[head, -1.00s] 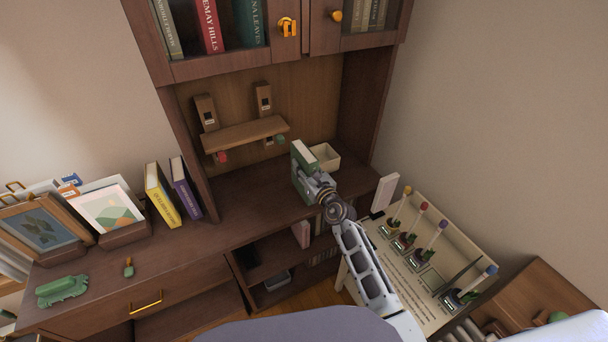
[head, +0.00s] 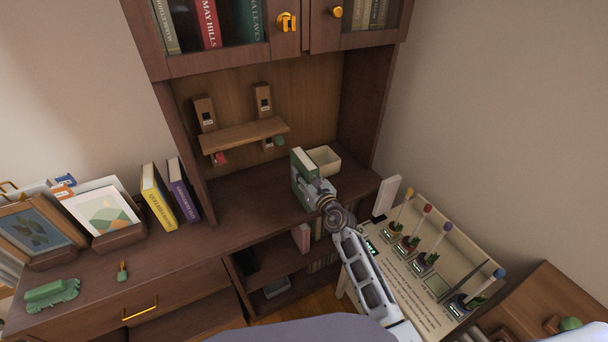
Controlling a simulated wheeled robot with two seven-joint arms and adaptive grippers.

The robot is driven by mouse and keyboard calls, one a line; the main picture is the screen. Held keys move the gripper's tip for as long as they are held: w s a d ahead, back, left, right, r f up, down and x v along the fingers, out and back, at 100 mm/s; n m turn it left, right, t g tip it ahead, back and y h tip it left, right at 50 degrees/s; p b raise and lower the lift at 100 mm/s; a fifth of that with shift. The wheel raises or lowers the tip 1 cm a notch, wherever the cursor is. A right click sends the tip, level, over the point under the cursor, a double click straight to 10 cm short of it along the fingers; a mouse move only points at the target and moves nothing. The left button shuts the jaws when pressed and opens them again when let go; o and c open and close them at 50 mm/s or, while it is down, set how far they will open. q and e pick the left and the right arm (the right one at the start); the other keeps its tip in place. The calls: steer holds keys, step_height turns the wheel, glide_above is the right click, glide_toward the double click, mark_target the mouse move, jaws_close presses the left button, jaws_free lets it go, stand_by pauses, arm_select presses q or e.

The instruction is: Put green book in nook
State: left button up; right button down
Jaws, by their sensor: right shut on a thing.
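The green book (head: 303,164) stands upright in the nook (head: 245,189), the recess of the cabinet under the upper doors, toward its right side. My right gripper (head: 313,190) reaches in from the lower right and is shut on the green book; its fingers are mostly hidden by the book and the wrist. I cannot tell whether the book's lower edge touches the nook's floor. My left gripper is not in view.
A cream box (head: 324,160) stands just behind and right of the book. A small wooden shelf (head: 243,136) hangs on the back wall. A yellow book (head: 158,195) and a purple book (head: 184,190) stand left of the nook. The nook's floor is clear left of the green book.

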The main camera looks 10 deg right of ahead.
steer(key=c, duration=1)
jaws_free()
steer(key=shift+f, duration=0.1)
steer(key=v, duration=1.2)
stand_by(0.5)
